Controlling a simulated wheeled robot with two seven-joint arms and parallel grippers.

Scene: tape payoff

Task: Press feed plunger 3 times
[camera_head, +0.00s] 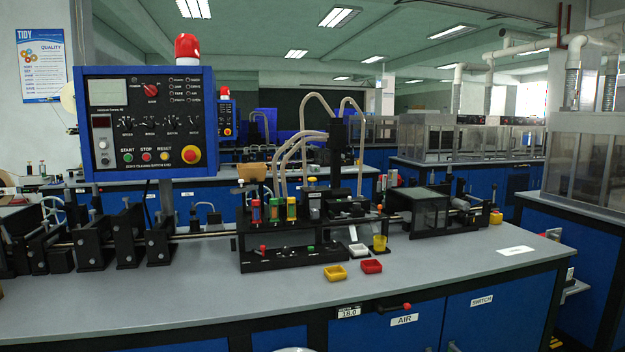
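A black tape-feeding machine (290,259) stands on the grey workbench (200,290) in the middle of the view. Its front base carries a small red knob (263,248) and a small green knob (311,248). Above them are upright red, green and yellow units (273,210), and a small yellow-topped part (312,181). I cannot tell which of these small parts is the feed plunger. Neither of my grippers shows in the view, and nothing visible is touching the machine.
Black blocks (90,243) line a rail at left. The bench front is mostly clear.

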